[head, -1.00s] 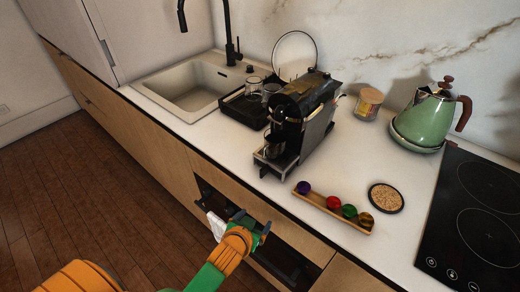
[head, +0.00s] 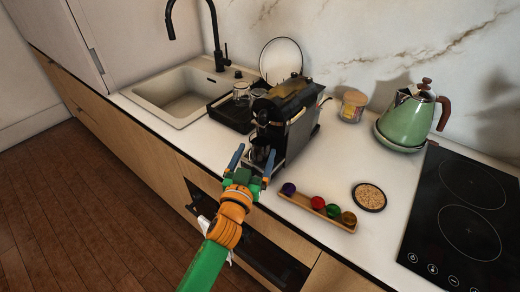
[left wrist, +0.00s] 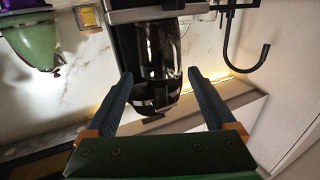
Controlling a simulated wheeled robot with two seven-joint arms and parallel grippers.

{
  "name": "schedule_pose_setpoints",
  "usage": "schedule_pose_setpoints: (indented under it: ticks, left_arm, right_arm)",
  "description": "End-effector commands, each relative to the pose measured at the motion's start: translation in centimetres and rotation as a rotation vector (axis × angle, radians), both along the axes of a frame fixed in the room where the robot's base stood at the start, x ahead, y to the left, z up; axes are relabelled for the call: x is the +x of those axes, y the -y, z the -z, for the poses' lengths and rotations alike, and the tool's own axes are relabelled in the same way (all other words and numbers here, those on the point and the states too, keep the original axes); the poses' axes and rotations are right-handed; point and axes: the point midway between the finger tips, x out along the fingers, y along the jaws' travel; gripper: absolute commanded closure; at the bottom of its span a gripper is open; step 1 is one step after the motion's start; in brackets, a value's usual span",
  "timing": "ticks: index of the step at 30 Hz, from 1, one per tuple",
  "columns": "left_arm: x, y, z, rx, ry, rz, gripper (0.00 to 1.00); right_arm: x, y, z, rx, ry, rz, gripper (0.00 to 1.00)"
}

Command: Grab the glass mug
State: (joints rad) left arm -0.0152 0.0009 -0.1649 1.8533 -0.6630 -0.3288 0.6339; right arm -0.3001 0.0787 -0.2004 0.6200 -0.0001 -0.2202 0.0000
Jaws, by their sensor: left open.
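A small glass mug (head: 260,153), dark in the picture, stands on the front stand of the black coffee machine (head: 292,112). My left gripper (head: 253,160) is open in front of it, fingers pointing at the machine's front. In the head view the mug shows between the two fingertips, partly hidden by them; I cannot tell whether they touch it. My right gripper is not in view.
Glasses (head: 241,93) stand on a black drying tray (head: 229,112) by the sink (head: 178,95). A wooden holder with coloured capsules (head: 317,211) lies right of my gripper, near the counter edge. A green kettle (head: 406,123) and the hob (head: 465,215) are further right.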

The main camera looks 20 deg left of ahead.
Motion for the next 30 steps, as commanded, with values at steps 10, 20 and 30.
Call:
schedule_pose_setpoints:
  ticks: [10, 20, 30]
  left_arm:
    - [5.1, -0.2, 0.0, 0.000, -0.003, -0.002, 0.11]
    - [5.3, -0.3, 0.1, 0.000, -0.004, -0.002, 0.38]
    - [5.3, -0.2, 0.0, 0.000, -0.003, -0.002, 1.00]
  right_arm:
    - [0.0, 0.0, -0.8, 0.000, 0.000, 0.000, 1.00]
    - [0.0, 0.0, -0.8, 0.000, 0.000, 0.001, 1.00]
    - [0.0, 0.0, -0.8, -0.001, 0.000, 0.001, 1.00]
